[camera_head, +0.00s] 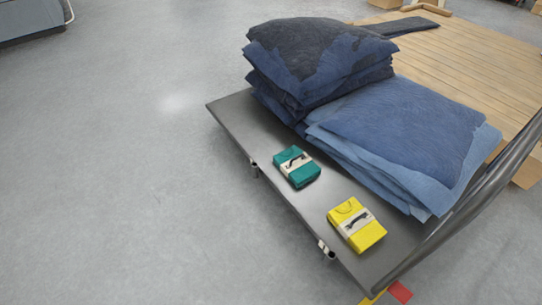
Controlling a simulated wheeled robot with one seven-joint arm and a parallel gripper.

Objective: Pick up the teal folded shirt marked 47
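A small teal folded shirt (297,175) lies on the near edge of a dark flat cart (237,116). A pale band with a dark handle-like loop runs across it. No number can be read on it at this size. It lies clear of the denim stacks, with bare cart surface around it. My gripper is not in view.
A yellow folded shirt (357,225) with a similar band lies to the right on the cart. Dark denim (315,55) and lighter denim (400,125) are stacked behind. A dark rail (480,205) rises at the cart's right end. Open grey floor (120,190) lies left.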

